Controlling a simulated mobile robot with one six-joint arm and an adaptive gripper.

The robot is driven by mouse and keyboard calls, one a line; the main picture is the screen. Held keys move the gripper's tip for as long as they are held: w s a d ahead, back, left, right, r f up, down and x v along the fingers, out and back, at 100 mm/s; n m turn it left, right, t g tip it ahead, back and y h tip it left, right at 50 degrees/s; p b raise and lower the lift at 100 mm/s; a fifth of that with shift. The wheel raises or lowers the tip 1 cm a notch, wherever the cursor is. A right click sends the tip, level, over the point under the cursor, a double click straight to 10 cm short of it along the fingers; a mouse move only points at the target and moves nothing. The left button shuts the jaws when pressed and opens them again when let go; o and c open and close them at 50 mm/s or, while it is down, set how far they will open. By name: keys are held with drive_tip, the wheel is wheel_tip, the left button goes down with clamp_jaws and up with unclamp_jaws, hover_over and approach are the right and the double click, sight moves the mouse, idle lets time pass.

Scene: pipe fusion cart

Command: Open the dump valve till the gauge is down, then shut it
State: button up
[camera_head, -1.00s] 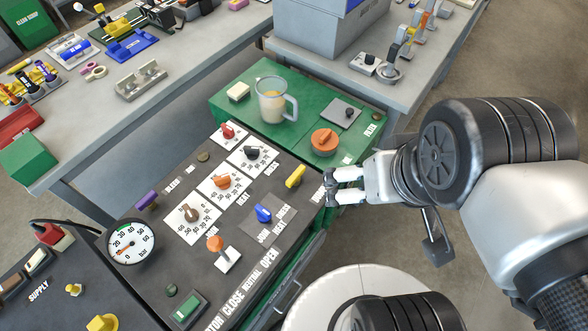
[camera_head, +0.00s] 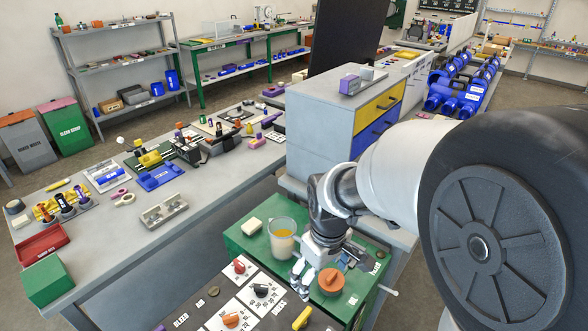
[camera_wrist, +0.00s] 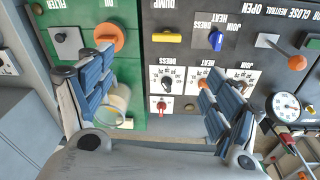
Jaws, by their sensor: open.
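The yellow dump valve handle (camera_head: 302,318) is at the bottom edge of the head view. In the wrist view the yellow handle (camera_wrist: 167,38) lies crosswise under an upside-down DUMP label, ahead of my fingers and touched by neither. The round pressure gauge (camera_wrist: 287,105) is at the right of the wrist view; its needle is too small to read. The gauge is outside the head view. My gripper (camera_head: 304,274) is open and empty above the cart, between the jug and the panel knobs; its spread fingers also show in the wrist view (camera_wrist: 155,98).
A clear jug (camera_head: 283,240) of yellowish liquid and an orange round cap (camera_head: 331,281) stand close to my gripper on the green cart top. Black, red and orange knobs and a blue handle (camera_wrist: 216,41) crowd the panel. A grey drawer cabinet (camera_head: 318,125) stands behind.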

sight(302, 316)
drive_tip(key=w+a+f+n, duration=0.1)
drive_tip(key=f, duration=0.7)
drive_tip(key=w+a+f+b, duration=0.1)
drive_tip(key=f, duration=0.7)
drive_tip(key=a+f+n+g, duration=0.1)
drive_tip(key=f, duration=0.7)
drive_tip(key=shift+w+a+f+n+b, duration=0.1)
drive_tip(key=shift+w+f+n+b, duration=0.05)
drive_tip(key=shift+w+n+b, duration=0.2)
drive_tip(key=shift+c, duration=0.2)
drive_tip(key=c, duration=1)
